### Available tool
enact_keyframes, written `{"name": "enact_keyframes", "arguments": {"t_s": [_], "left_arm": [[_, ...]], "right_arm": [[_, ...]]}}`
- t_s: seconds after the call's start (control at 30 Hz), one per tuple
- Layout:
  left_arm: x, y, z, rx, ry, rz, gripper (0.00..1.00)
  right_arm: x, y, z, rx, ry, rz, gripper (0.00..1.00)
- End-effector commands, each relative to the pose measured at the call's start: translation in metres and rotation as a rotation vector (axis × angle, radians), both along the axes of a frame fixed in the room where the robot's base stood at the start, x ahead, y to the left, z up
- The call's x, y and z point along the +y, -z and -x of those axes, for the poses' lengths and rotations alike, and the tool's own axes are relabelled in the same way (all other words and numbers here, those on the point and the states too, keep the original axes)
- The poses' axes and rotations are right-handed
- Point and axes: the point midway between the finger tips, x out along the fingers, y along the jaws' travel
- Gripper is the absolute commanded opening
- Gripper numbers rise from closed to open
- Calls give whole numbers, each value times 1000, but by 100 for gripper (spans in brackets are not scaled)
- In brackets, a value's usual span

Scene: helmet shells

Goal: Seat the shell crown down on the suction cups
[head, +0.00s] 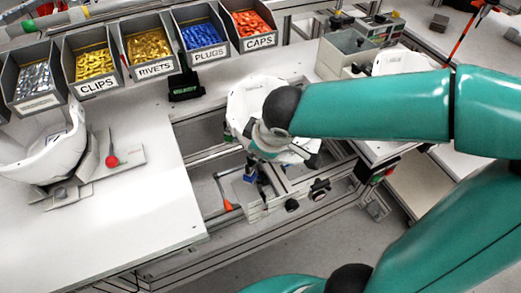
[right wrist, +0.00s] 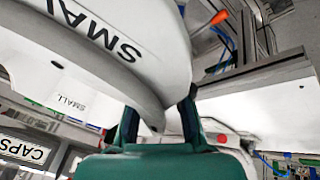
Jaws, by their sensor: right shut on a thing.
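A white helmet shell (head: 243,100) is in the right gripper, above the open metal frame at the middle of the head view. In the right wrist view the shell (right wrist: 128,30) fills the upper left and bears the word SMALL. My right gripper (head: 268,140) is shut on the shell's rim, and its dark fingers also show in the right wrist view (right wrist: 160,118). The fixture (head: 247,192) below has a blue part and small dark round parts; I cannot tell which are the suction cups. The shell and arm hide part of it. My left gripper is out of view.
Bins of parts (head: 148,46) line the back. Another white shell (head: 402,62) lies behind my arm. The left table (head: 120,220) is mostly clear.

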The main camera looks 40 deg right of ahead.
Motion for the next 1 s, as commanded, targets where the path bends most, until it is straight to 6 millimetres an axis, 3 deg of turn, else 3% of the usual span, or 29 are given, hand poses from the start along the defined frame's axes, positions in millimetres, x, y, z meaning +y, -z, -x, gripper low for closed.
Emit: {"name": "enact_keyframes", "arguments": {"t_s": [0.63, 1.0], "left_arm": [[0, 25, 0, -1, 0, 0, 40], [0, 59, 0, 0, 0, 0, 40]], "right_arm": [[-14, 26, -56, -1, 0, 0, 0], [-14, 58, -53, -2, 1, 1, 0]]}}
